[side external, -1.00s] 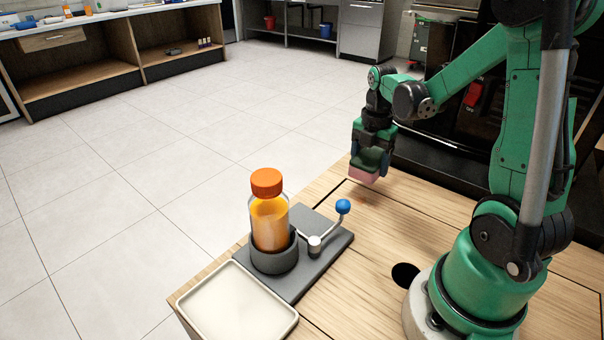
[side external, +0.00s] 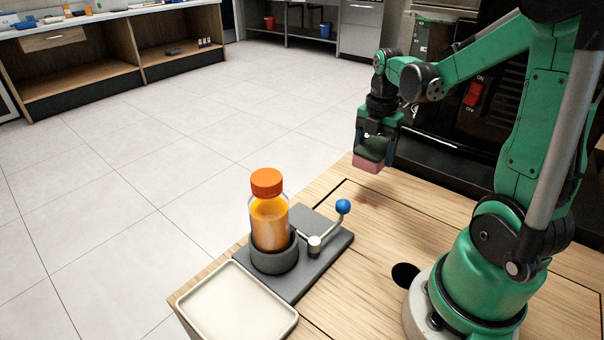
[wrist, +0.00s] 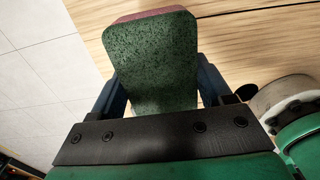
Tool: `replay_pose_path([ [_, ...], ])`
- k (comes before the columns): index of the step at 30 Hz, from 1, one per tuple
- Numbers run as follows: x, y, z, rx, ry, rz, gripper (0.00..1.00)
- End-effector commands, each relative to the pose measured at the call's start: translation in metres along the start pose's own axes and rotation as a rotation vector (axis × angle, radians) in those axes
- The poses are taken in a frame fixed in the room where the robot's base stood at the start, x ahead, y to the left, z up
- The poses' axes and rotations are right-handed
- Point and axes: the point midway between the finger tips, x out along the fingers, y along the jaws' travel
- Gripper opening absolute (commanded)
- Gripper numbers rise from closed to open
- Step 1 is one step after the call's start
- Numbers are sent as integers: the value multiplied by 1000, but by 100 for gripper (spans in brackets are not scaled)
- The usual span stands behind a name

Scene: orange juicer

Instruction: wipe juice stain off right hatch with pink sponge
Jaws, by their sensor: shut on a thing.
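My gripper (side external: 374,143) is shut on the sponge (side external: 368,165), which has a pink lower layer and a dark green upper layer. The gripper points down, with the pink side facing the wooden table top (side external: 440,205). The sponge is near the table's far edge in the side view; whether it touches the wood is unclear there. In the wrist view the sponge's speckled green face (wrist: 155,65) fills the middle, between the two blue fingers. No juice stain can be made out. Dark seams in the wood mark panels, but which is the right hatch is unclear.
An orange-capped juice bottle (side external: 268,215) stands in a grey holder on a dark base plate. A lever with a blue knob (side external: 343,206) rises beside it. An empty cream tray (side external: 238,303) is at the front left. A black machine with a red switch (side external: 473,93) stands behind.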

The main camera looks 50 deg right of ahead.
Motion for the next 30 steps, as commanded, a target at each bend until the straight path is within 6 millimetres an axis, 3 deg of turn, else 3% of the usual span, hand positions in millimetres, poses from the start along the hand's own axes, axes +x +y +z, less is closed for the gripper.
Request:
replay_pose_path([
  [4,1,-15,-2,1,0,0,30],
  [11,10,-14,-2,0,0,0,30],
  [30,68,-14,-2,0,0,0,30],
])
